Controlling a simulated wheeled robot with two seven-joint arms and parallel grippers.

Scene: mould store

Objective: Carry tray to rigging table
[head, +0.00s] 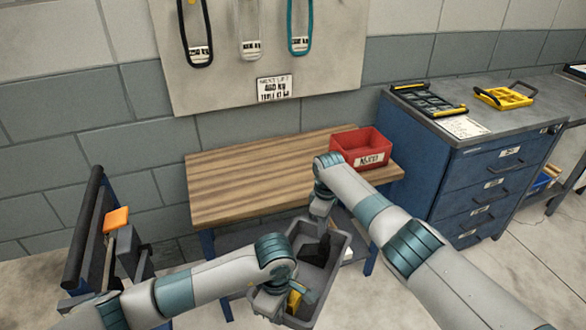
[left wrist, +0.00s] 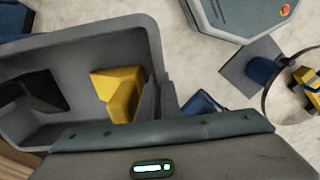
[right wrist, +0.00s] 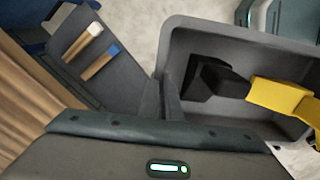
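The grey tray (head: 345,250) is in front of the wooden-topped table, below its top in the head view. A black piece (head: 318,250) and a yellow block (head: 294,300) lie in it; both also show in the left wrist view. My left gripper (head: 272,303) is at the tray's near end, its fingers closed on the end wall in the left wrist view (left wrist: 160,98). My right gripper (head: 322,208) is at the far end, closed on that wall in the right wrist view (right wrist: 166,98). The fingertips are partly hidden. The wooden-topped table (head: 245,175) stands against the wall.
A red bin (head: 361,148) stands at the table top's right end; the rest of the top is clear. A blue drawer cabinet (head: 470,180) stands right of it. A dark rack with an orange part (head: 116,219) stands at left. A lower shelf (right wrist: 95,60) holds two handled tools.

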